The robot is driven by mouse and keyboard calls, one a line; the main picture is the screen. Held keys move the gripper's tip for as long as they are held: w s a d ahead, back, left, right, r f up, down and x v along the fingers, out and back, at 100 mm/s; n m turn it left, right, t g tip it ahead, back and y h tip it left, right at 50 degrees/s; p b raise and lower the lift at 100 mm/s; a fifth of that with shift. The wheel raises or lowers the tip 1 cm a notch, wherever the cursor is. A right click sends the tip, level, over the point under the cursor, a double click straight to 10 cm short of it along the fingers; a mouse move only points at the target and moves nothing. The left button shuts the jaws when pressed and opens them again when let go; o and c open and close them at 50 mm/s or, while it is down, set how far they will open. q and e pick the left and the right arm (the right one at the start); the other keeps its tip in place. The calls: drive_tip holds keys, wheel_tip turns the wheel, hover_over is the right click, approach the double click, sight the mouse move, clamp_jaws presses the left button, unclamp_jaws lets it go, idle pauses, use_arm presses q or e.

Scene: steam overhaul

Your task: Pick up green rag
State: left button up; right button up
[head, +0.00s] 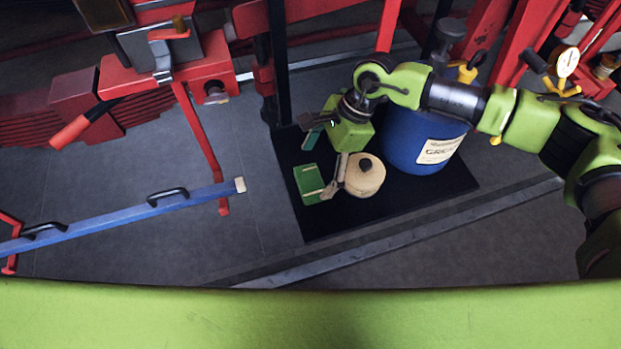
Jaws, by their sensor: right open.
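The green rag (308,184) lies on a black mat or plate on the floor, near its left side. It looks flat and folded, with pale stripes across it. My right gripper (318,168) comes down from the upper right, its fingers spread apart and empty. One finger shows above the rag in the picture, the other along the rag's right edge. I cannot tell whether that finger touches the rag. My left gripper is not in view.
A beige round object with a dark knob (369,180) stands close to the right finger. A blue drum (400,147) stands behind it, under my right arm. Red machinery (160,85) and a blue bar with handles (120,218) are at left.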

sight(312, 180)
drive_tip(key=p+x, duration=0.1)
drive_tip(key=x, duration=0.2)
drive_tip(key=shift+s+p, duration=0.15)
drive_tip(key=shift+p, duration=0.2)
drive_tip(key=shift+f, duration=0.45)
drive_tip(key=c, duration=1.2)
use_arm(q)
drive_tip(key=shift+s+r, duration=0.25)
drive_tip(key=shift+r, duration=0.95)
